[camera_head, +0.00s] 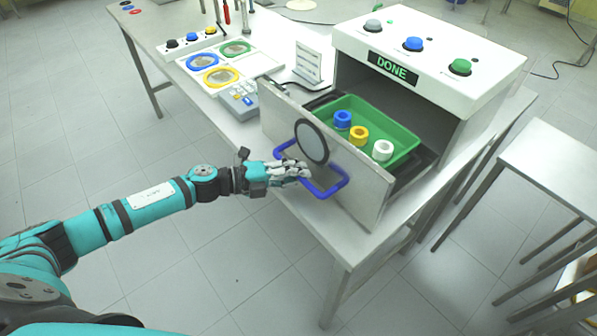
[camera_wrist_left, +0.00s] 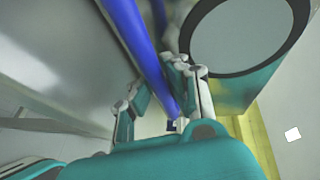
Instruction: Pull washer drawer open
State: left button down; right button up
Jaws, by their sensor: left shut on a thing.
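The washer drawer (camera_head: 352,180) is pulled out from the white washer box (camera_head: 430,50). A green tray (camera_head: 352,107) inside it holds a blue ring (camera_head: 343,119), a yellow ring (camera_head: 359,133) and a white ring (camera_head: 383,150). The drawer front has a round grey disc with a dark rim (camera_head: 311,142) and a blue handle (camera_head: 333,187). My left gripper (camera_head: 303,172) is shut on the blue handle. In the left wrist view the handle (camera_wrist_left: 140,45) runs between the fingers (camera_wrist_left: 165,95). My right gripper is not in view.
The washer box has several round buttons and a sign reading DONE (camera_head: 393,69). Left of the drawer on the table are a keypad device (camera_head: 240,101), a white board with coloured rings (camera_head: 218,72) and a white stand (camera_head: 308,64). An empty metal table (camera_head: 560,160) stands at the right. The floor in front is clear.

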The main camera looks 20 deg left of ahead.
pick_arm(q)
jog(key=shift+f, duration=0.15)
jog(key=c, duration=1.3)
grip_release()
jog(key=v, duration=1.2)
jog(key=shift+w+a, duration=0.1)
